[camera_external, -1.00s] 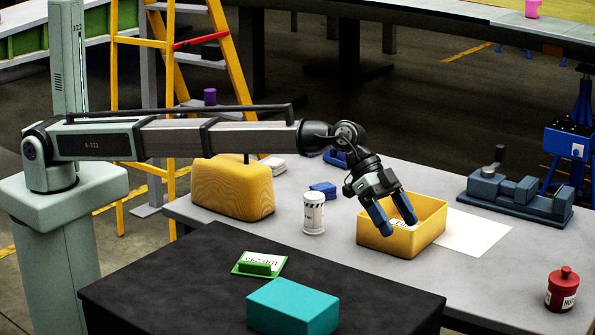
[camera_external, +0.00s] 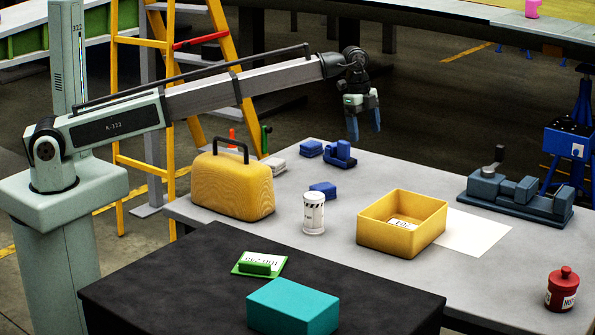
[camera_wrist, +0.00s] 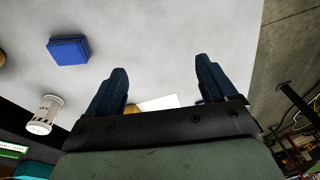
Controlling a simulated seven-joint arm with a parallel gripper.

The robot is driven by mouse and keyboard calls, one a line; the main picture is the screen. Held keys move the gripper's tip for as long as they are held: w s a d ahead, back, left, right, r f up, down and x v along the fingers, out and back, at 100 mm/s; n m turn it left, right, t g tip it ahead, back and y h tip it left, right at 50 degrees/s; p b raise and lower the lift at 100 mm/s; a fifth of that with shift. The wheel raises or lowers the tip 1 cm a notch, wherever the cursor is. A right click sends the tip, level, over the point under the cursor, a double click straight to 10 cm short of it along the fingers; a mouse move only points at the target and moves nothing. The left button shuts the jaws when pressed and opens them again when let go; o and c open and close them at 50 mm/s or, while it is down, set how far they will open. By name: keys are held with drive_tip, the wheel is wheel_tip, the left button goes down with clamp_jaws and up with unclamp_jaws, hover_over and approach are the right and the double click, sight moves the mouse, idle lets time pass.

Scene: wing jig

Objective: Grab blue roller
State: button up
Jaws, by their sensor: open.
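A dark blue piece with a raised rounded part, which looks like the blue roller (camera_external: 341,156), lies near the far edge of the grey table. My gripper (camera_external: 365,127) is raised above that far side, a little right of the piece, with its fingers pointing down. In the wrist view my gripper (camera_wrist: 160,72) has its fingers wide apart with nothing between them. A plain blue block (camera_wrist: 68,50) shows there at upper left, apart from the fingers. The roller cannot be made out in the wrist view.
Two blue blocks lie near the roller, one left (camera_external: 311,149) and one nearer (camera_external: 323,189). A yellow case (camera_external: 233,187), a white canister (camera_external: 314,212), a yellow bin (camera_external: 402,247) and a grey vise (camera_external: 515,197) stand on the table. The surface right of the roller is clear.

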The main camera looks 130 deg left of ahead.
drive_tip(key=g, duration=0.2)
hover_over(340, 152)
drive_tip(key=shift+s+a+r+h, duration=0.25)
drive_tip(key=shift+a+r+h, duration=0.05)
drive_tip(key=shift+r, duration=0.15)
drive_tip(key=shift+s+f, duration=0.15)
wheel_tip(340, 152, down, 8)
drive_tip(key=shift+a+f, duration=0.25)
drive_tip(key=shift+f, duration=1.15)
drive_tip(key=shift+a+f, duration=0.15)
drive_tip(key=shift+f, duration=1.15)
drive_tip(key=c, duration=1.2)
